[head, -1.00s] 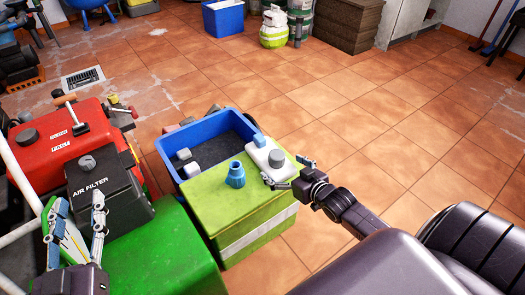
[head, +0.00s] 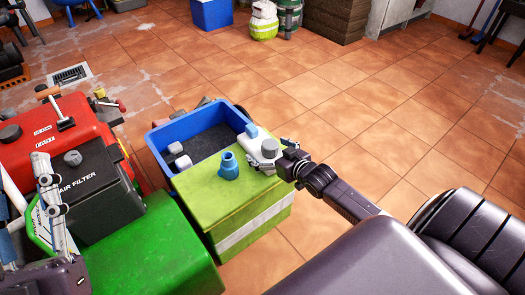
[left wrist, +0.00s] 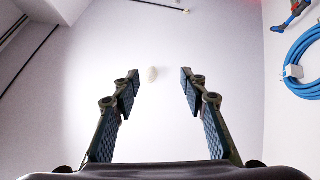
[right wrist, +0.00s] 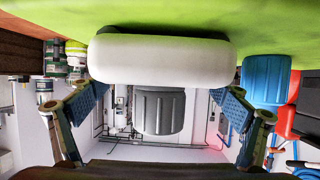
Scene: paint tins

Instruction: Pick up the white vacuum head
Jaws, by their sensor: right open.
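My left gripper (head: 42,180) is at the far left in the head view. It is open and empty in the left wrist view (left wrist: 158,80).
A blue cup-like piece (head: 229,166) stands on the green box beside the vacuum head. A blue bin (head: 160,143) with small white pieces is behind. A red machine (head: 60,140) and a black air filter box (head: 90,190) are left. The right floor is clear.

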